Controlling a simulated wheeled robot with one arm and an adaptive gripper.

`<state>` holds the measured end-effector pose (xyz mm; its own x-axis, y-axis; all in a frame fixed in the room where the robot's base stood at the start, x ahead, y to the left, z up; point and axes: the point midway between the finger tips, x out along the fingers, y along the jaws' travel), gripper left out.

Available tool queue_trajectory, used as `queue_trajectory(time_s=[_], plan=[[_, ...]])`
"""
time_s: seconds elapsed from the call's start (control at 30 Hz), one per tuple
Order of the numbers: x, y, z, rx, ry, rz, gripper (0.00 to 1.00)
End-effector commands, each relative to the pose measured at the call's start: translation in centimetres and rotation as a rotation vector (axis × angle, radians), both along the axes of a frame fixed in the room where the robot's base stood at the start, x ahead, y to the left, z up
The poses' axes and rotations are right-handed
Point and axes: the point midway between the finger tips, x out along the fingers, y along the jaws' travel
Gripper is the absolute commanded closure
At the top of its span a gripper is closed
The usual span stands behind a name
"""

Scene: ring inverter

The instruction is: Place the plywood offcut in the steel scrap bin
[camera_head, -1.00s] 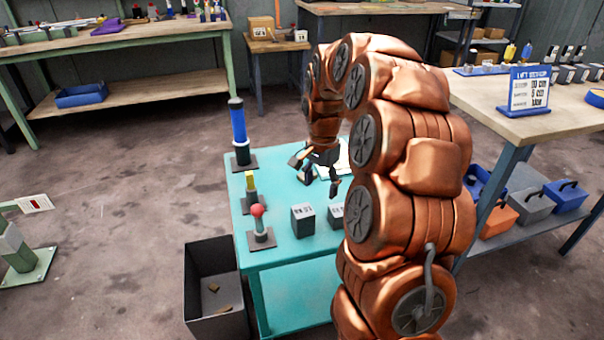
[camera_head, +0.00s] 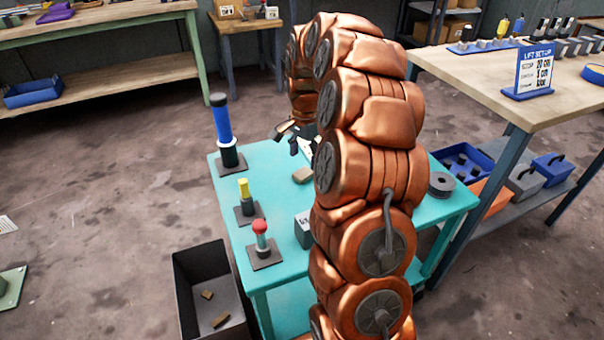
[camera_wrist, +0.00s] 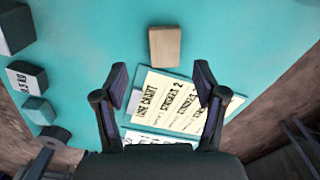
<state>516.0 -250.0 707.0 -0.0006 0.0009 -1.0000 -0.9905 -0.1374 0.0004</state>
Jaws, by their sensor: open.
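The plywood offcut (camera_head: 302,174) is a small tan block lying on the turquoise table (camera_head: 285,160). In the wrist view the offcut (camera_wrist: 165,46) lies just beyond my fingertips, near the middle. My gripper (camera_wrist: 161,84) is open and empty, its two fingers apart over a printed card (camera_wrist: 175,105). In the head view my gripper (camera_head: 290,136) is above the table's far part, behind the offcut, partly hidden by my arm. The steel scrap bin (camera_head: 184,305) is a dark open box on the floor at the table's left front, with small wood pieces inside.
A blue cylinder post (camera_head: 223,125), a yellow-topped post (camera_head: 244,197) and a red-knobbed post (camera_head: 261,240) stand along the table's left edge. A grey block (camera_head: 303,230) and stacked discs (camera_head: 441,184) are also on it. A workbench (camera_head: 480,85) stands at right.

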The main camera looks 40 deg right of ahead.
Motion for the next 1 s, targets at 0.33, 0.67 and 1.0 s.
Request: queue_trajectory(time_s=[0.33,0.67,1.0], plan=[[0.6,-0.1,-3.2,-0.001,0.000,0.004,0.29],[0.6,-0.3,-5.8,-0.001,0.001,0.002,0.29],[0.6,-0.3,-5.7,-0.001,0.000,0.001,0.52]])
